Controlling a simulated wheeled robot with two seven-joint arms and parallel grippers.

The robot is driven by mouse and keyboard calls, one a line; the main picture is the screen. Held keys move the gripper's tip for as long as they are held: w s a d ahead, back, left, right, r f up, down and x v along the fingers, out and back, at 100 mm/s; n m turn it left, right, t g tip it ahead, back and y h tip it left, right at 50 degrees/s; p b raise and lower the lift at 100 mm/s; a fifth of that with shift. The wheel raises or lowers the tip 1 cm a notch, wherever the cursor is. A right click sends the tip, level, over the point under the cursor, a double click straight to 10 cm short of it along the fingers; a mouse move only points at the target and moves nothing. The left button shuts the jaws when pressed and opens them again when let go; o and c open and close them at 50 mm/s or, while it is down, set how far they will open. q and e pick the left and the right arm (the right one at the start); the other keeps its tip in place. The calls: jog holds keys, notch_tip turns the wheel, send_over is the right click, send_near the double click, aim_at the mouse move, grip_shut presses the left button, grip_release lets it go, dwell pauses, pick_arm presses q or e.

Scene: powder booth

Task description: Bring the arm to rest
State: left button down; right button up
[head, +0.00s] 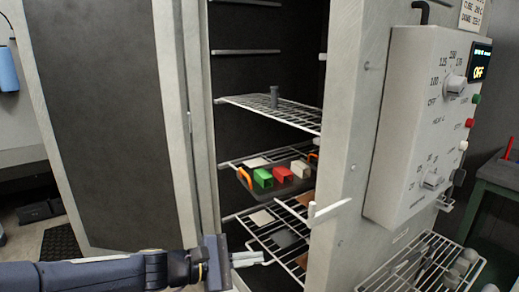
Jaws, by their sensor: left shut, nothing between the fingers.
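My left arm comes in from the lower left. Its gripper (258,258) is shut and empty, pointing right, in front of the lower part of the open oven (345,150). In the picture, its fingertips appear close to the left part of a lower wire rack (282,240); I cannot tell whether they touch. My right gripper is not in view.
The oven door (100,110) stands open at left. Inside, a dark tray (262,187) with orange handles bears green, red and white parts. An upper rack (258,108) holds a grey post. The control box (415,130) reads OFF. Another rack (405,275) stands at lower right.

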pick_arm(q)
jog(key=s+a+m+y+p, duration=0.2)
jog(key=s+a+m+y, duration=0.3)
jog(key=s+a, duration=0.4)
jog(key=s+a+f+m+y+p, duration=0.1)
jog(key=s+a+m+y, duration=0.4)
jog(key=s, duration=1)
jog(key=a+m+p, duration=0.1)
jog(key=a+m, duration=0.2)
jog(key=a, duration=0.2)
jog(key=shift+s+y, duration=0.35)
jog(key=shift+y, duration=0.05)
